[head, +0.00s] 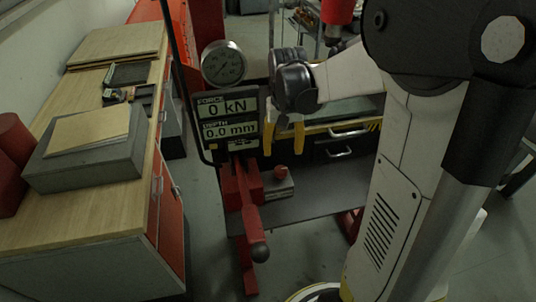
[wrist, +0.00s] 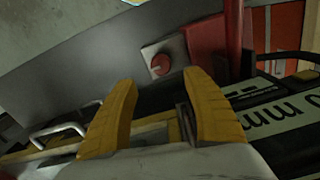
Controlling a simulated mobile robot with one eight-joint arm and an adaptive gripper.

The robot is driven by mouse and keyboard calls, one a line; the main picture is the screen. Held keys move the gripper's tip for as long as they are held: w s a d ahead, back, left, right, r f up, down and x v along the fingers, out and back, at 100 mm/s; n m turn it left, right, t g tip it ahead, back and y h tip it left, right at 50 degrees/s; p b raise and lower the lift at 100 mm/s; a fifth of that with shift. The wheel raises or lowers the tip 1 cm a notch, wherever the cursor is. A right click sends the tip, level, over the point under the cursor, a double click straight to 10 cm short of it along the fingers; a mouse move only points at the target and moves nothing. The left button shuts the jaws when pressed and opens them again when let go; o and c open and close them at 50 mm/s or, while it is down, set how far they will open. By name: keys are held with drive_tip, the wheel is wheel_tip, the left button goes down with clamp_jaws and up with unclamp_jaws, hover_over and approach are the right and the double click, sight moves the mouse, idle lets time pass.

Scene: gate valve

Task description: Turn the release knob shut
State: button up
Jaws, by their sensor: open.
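The release knob (head: 281,173) is a small red knob on a grey block (head: 280,188) beside the red pump body (head: 248,187). In the wrist view the knob (wrist: 160,65) shows as a round red face with a bar across it, on the grey block (wrist: 153,51). My gripper (head: 284,139) hangs above and in front of the press, its yellow fingers spread apart. In the wrist view my gripper (wrist: 160,84) is open and empty. The knob appears beyond the gap between the fingertips, apart from both.
A display (head: 228,117) reading 0 kN and 0.0 mm and a round gauge (head: 223,64) stand left of my gripper. A wooden-topped bench (head: 60,215) is at left.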

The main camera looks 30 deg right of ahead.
sight(281, 169)
wheel_tip(281, 169, down, 10)
drive_tip(key=shift+r+b, duration=0.1)
drive_tip(key=shift+b, duration=0.85)
drive_tip(key=shift+c, duration=0.5)
drive_tip(key=c, duration=1.1)
